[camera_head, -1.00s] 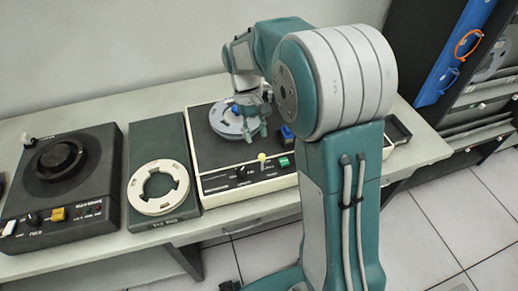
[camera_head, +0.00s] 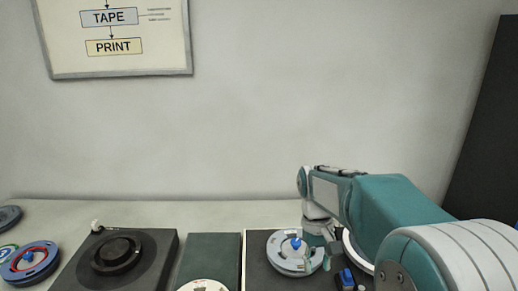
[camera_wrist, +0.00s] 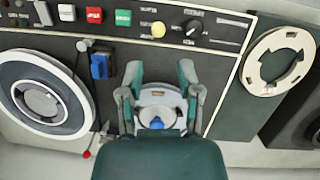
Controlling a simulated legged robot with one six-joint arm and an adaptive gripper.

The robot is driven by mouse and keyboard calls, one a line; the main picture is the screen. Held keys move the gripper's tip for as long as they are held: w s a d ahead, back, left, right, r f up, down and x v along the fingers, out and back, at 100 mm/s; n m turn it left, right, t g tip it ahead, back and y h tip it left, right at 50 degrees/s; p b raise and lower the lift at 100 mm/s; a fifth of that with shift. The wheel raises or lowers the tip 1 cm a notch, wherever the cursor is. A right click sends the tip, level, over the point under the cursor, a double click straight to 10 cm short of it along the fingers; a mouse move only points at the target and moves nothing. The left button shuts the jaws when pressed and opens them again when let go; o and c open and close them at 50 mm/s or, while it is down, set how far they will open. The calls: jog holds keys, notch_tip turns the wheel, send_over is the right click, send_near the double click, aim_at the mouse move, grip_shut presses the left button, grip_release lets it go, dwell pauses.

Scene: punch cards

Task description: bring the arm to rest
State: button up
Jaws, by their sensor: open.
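My arm (camera_head: 385,205) reaches out over the worktop from the right of the head view, bent at the elbow. My gripper (camera_head: 318,252) points down beside a grey reel with a blue knob (camera_head: 283,254) on the dark-topped machine. In the wrist view my gripper (camera_wrist: 160,72) has its two fingers spread apart. The reel (camera_wrist: 157,97) shows below and between them, partly hidden by the gripper body. I cannot tell whether a fingertip touches the reel. Nothing is visibly held.
The machine's front has a blue switch block (camera_head: 345,278) close to my gripper and coloured buttons (camera_wrist: 94,15). A second reel (camera_wrist: 45,100) lies on its other side. A green stand with a cream ring (camera_head: 203,286) and a black turntable (camera_head: 118,253) stand left.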

jog(key=s+r+m+t, duration=0.1)
jog(key=s+t, duration=0.3)
jog(key=s, duration=0.5)
jog(key=s+r+m+t, duration=0.1)
jog(key=s+r+t, duration=0.3)
jog(key=s, duration=0.5)
jog(key=shift+d+t+y, duration=0.3)
jog(key=shift+d, duration=0.05)
